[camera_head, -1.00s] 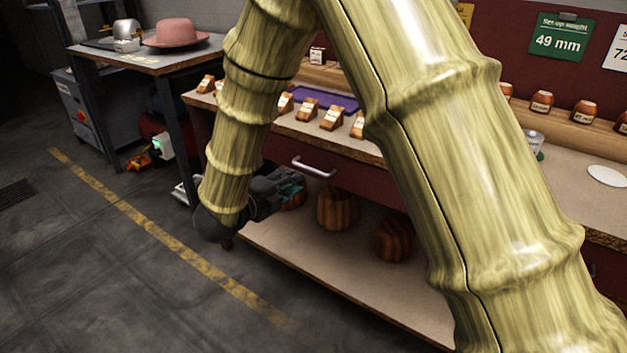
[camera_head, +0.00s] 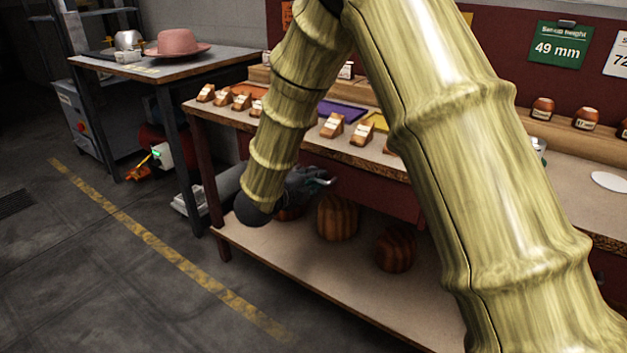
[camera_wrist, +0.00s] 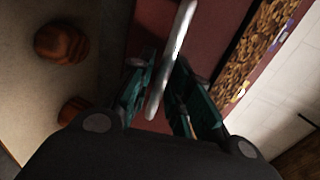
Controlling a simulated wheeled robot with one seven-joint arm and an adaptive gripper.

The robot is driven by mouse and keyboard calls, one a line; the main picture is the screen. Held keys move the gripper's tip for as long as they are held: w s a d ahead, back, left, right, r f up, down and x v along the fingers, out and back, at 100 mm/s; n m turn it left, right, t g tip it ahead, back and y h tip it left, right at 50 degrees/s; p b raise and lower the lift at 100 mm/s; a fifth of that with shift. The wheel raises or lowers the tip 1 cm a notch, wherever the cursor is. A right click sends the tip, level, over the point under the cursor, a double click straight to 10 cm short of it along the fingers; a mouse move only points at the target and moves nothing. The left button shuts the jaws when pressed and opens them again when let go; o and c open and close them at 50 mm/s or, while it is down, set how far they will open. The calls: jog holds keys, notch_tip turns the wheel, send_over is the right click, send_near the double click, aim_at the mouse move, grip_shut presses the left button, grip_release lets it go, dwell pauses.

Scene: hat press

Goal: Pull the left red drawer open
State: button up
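The left red drawer (camera_head: 375,192) is the dark red front under the workbench top, and it looks shut. Its silver bar handle (camera_wrist: 172,55) runs between my fingers in the wrist view. In the head view only the handle's right end (camera_head: 323,181) shows past my gripper (camera_head: 306,184). My gripper's two teal fingers (camera_wrist: 163,98) are apart, one on each side of the bar. The left finger is very close to the bar; I cannot tell if it touches. My arm hides the drawer's left part in the head view.
The workbench top (camera_head: 330,149) holds several small wooden blocks. Wooden hat forms (camera_head: 337,217) stand on the lower shelf (camera_head: 300,268), below my gripper. A side table (camera_head: 165,66) with a pink hat (camera_head: 177,43) stands at left. The floor in front is clear.

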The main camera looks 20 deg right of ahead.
jog(key=shift+c, duration=0.3)
grip_shut()
